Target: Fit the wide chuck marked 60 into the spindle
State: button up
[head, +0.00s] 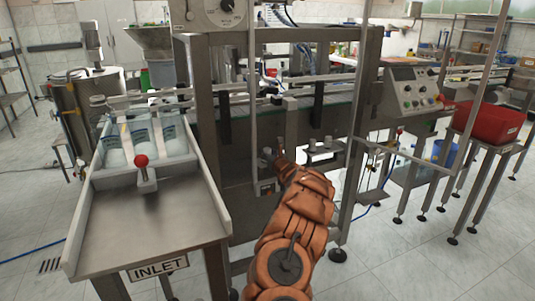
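My arm reaches from the bottom up to the machine frame, and my gripper (272,156) is at its far end, small and dark. It is in front of the machine's lower opening, and I cannot tell whether its fingers are open or hold anything. Small grey cylindrical parts (327,142) stand on a small shelf (322,158) just right of my gripper. They may be chucks, but no marking 60 is readable. A grey vertical block (290,112) hangs above my gripper; I cannot tell whether it is the spindle.
A steel inlet table (110,225) with a red-knobbed lever (142,162) stands at left. Machine posts (205,110) and rails surround my gripper. A control panel (412,90) and a red crate (488,122) are at right. The floor at lower right is clear.

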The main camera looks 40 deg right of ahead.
grip_shut()
jog(key=shift+r, duration=0.2)
jog(key=shift+r, duration=1.35)
jog(key=shift+s, duration=0.15)
jog(key=shift+s+a+b, duration=0.15)
jog(key=shift+s+b, duration=0.15)
jog(key=shift+s, duration=0.2)
jog(key=shift+b+v, duration=0.95)
jog(key=shift+v, duration=0.65)
jog(key=b, duration=0.3)
send_near(269, 150)
jog(key=r, duration=0.1)
jog(key=w+r, duration=0.1)
jog(key=r, duration=0.1)
jog(key=shift+w, duration=0.15)
